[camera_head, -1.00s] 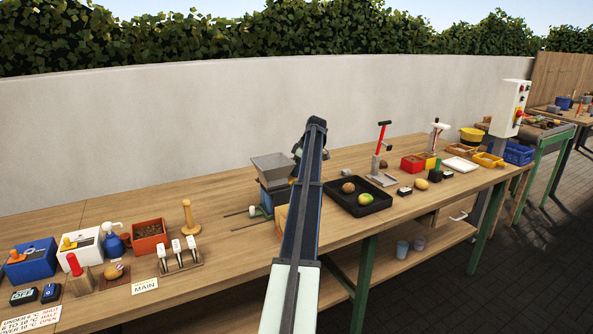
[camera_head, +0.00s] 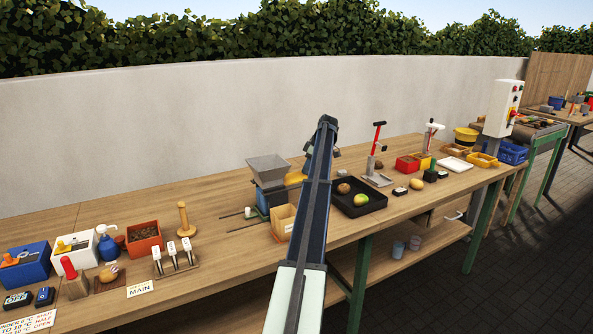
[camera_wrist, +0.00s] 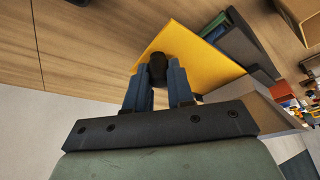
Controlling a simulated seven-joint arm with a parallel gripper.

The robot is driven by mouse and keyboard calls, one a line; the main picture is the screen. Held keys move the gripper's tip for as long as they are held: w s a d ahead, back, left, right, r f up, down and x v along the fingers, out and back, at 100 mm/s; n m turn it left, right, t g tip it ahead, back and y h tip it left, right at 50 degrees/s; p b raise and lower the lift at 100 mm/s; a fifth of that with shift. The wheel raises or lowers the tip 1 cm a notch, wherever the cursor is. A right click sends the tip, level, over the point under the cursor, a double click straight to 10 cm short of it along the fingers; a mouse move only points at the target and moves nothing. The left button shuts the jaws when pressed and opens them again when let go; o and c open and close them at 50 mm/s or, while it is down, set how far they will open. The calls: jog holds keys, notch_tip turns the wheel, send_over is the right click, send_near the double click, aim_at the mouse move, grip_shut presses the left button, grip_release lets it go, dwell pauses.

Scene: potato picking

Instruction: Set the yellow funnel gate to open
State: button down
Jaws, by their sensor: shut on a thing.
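The yellow funnel gate shows in the head view as a yellow plate (camera_head: 296,179) sticking out to the right under the grey funnel (camera_head: 268,168). In the wrist view the yellow plate (camera_wrist: 200,62) fills the upper middle, with a black knob (camera_wrist: 157,66) on it. My gripper (camera_wrist: 158,76) has its two blue fingers on either side of this knob and is shut on it. In the head view my arm hides the fingers and the knob. How far the plate still reaches under the funnel is hidden.
A wooden box (camera_head: 284,222) stands below the funnel, partly behind my arm. A black tray (camera_head: 372,208) with round produce lies to the right. Three small white-topped switches (camera_head: 172,250) and a wooden peg (camera_head: 184,220) stand to the left. A pale wall (camera_head: 120,120) runs behind the table.

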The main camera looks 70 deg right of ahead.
jog(key=shift+s+d, duration=0.3)
jog(key=shift+d, duration=0.05)
jog(key=c, duration=1)
grip_release()
jog(key=v, duration=1.4)
jog(key=shift+s+f, duration=0.1)
